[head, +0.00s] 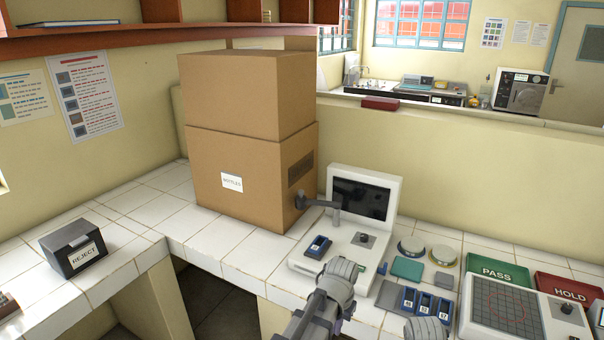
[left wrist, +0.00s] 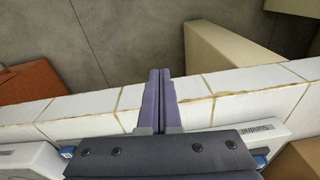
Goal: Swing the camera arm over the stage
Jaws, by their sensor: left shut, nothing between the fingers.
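The camera arm (head: 320,203) is a short dark grey bar with a round head, in the head view. It points left from a post by the white screen unit (head: 378,182), its head in front of the cardboard boxes. A blue block (head: 318,247) lies on the unit's white base, perhaps the stage; I cannot tell for sure. My left gripper (head: 342,272) is low in front of the unit, its fingers not clear there. In the left wrist view its purple fingers (left wrist: 160,75) are shut and empty, over the counter's edge. A rounded grey part at the bottom may be my right arm.
Stacked cardboard boxes (head: 250,165) stand left of the unit. A grey reject box (head: 75,247) is on the left counter. Round dishes (head: 411,247), a green PASS tray (head: 497,272), a red HOLD tray (head: 568,290) and a gridded panel (head: 503,307) crowd the right.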

